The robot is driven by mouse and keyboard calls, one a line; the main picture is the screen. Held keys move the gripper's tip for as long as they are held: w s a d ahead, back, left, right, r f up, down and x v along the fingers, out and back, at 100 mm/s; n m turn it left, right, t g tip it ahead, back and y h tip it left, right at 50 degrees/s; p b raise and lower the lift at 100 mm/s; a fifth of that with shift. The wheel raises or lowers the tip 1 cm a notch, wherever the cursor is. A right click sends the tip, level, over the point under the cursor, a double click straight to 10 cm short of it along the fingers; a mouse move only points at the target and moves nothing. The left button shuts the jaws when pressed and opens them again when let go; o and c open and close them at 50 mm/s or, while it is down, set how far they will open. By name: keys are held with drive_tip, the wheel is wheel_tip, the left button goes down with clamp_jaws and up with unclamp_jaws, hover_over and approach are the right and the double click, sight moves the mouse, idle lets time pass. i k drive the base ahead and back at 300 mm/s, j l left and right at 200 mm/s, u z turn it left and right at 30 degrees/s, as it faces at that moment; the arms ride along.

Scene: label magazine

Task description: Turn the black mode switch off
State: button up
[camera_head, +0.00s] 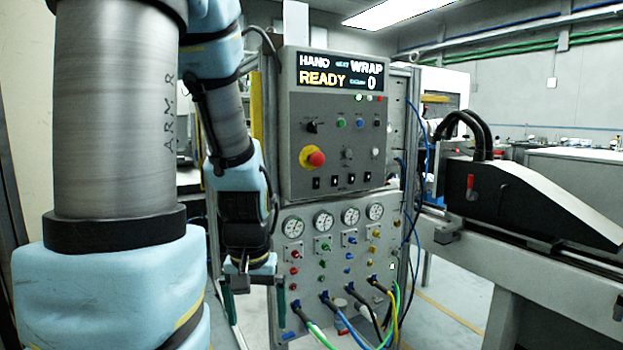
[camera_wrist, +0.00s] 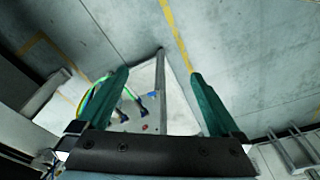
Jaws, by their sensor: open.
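The black mode switch (camera_head: 312,127) is a small rotary knob at the upper left of the grey control box (camera_head: 338,165) in the head view. Its handle looks slanted, but its exact setting is too small to read. My gripper (camera_head: 255,300) hangs lower and to the left of it, beside the lower gauge panel. Its two green fingers are wide apart with nothing between them. The wrist view shows the open gripper (camera_wrist: 160,78) above the floor and a pale panel with cables; the switch does not show there.
A red emergency knob (camera_head: 312,157) on a yellow base sits just below the switch. A lit display (camera_head: 341,75) reads "HAND" and "READY" above it. Hoses (camera_head: 345,320) stick out from the lower gauge panel (camera_head: 335,262). A black-covered machine (camera_head: 530,200) stands at right.

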sight(312, 127)
drive_tip(key=i+l, duration=0.4)
drive_tip(key=l, duration=0.15)
drive_tip(key=i+l, duration=0.4)
drive_tip(key=l, duration=0.2)
drive_tip(key=i+j+u, duration=0.05)
